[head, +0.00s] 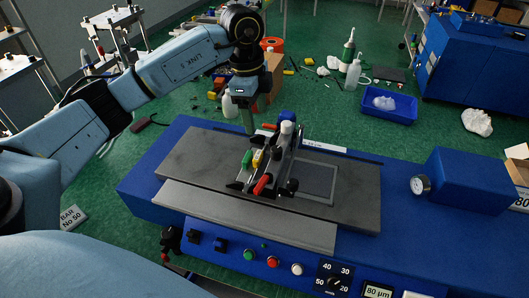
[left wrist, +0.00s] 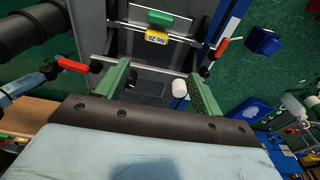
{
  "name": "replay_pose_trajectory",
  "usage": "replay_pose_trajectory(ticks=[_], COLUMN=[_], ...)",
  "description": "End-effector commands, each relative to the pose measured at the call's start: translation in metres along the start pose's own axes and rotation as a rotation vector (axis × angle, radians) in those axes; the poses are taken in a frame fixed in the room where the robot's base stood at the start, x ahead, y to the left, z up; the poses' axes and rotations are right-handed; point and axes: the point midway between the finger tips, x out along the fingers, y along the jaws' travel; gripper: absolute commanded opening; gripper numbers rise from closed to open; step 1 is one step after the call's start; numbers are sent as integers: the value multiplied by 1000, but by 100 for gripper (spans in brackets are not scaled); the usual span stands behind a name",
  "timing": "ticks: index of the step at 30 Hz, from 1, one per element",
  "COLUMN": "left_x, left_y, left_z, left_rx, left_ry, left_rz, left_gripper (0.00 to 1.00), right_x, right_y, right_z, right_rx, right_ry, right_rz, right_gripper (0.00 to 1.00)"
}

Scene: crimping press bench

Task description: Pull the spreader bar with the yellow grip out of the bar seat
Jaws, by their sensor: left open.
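The spreader bar's yellow grip (head: 258,158) is in the frame assembly in the middle of the bench. In the left wrist view the yellow piece (left wrist: 157,38) carries the mark "No 20" and lies just beyond my fingertips. The bar seat cannot be clearly told apart from the dark frame around it. My left gripper (head: 248,128) is above and behind the assembly, pointing down. In the left wrist view its two green fingers (left wrist: 158,75) are spread apart with nothing gripped. My right gripper is not in view.
A green grip (head: 247,159) sits beside the yellow one. Red handles (head: 262,184) and a white knob (head: 287,128) stick out of the assembly. A grey plate (head: 200,158) lies under it. A blue box with a gauge (head: 420,185) stands at right.

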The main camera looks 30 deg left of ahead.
Motion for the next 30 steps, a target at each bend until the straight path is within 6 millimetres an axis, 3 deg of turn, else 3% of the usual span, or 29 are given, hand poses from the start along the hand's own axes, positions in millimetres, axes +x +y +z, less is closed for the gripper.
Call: replay_pose_trajectory(ticks=[3, 7, 11, 19, 24, 30], left_x=[26, 49, 62, 88, 111, 118], left_y=[2, 1, 1, 5, 5, 5], left_z=[0, -1, -1, 7, 8, 8], left_rx=[1, 2, 4, 2, 3, 4], left_ry=[0, 2, 3, 1, 2, 3], left_rz=[6, 5, 2, 5, 2, 1], left_gripper=[67, 67, 67, 67, 67, 67], right_x=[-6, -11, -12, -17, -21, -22], right_y=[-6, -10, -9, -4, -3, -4], right_z=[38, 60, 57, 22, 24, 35], right_rx=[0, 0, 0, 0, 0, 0], right_ry=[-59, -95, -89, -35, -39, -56], right_rz=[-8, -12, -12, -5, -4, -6], right_gripper=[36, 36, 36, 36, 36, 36])
